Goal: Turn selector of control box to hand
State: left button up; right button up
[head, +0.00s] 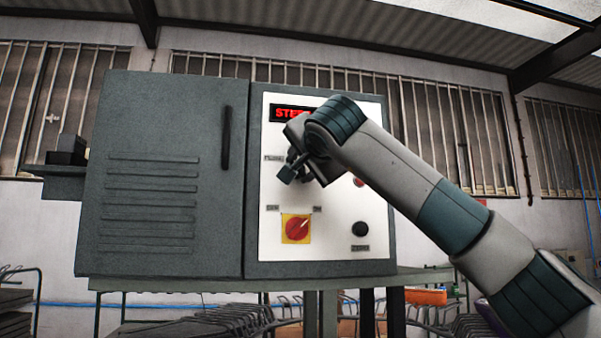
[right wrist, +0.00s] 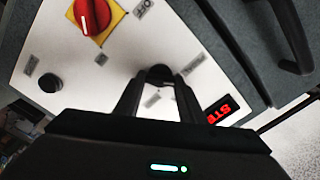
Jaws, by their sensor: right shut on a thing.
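The control box is a grey cabinet with a white panel (head: 275,185) on its right half. My right gripper (head: 294,170) is at the upper left of that panel, below the red-lit display (head: 287,113). In the right wrist view its two fingers are shut on a black selector knob (right wrist: 160,73). The fingers hide most of the knob, and I cannot tell which way it points. Small labels (right wrist: 193,65) sit beside it, too blurred to read. My left gripper is not in view.
A red rotary switch on a yellow plate (head: 297,228) sits below my gripper. A black button (head: 360,229) is to its right, and a red button (head: 359,182) is partly behind my arm. The cabinet door has a black handle (head: 226,138). The box stands on a table (head: 190,285).

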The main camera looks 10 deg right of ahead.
jog(key=m+b, duration=0.1)
jog(key=m, duration=0.1)
jog(key=m+b, duration=0.2)
jog(key=m, duration=0.1)
jog(key=shift+f+m, duration=0.3)
pick_arm(q)
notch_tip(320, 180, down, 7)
jog(key=b, duration=0.4)
pick_arm(e)
jog(key=m, duration=0.6)
jog(key=shift+f, duration=0.1)
jog(key=m+b, duration=0.1)
jog(key=m, duration=0.3)
jog(key=shift+f, duration=0.1)
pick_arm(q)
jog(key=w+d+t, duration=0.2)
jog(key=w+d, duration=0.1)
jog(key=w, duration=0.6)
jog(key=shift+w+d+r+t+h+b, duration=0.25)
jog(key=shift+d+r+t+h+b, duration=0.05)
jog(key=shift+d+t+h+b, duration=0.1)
pick_arm(e)
jog(key=shift+m, duration=1)
jog(key=shift+a, duration=0.1)
jog(key=o, duration=0.8)
jog(key=shift+o, duration=1.2)
jog(key=shift+s, duration=0.1)
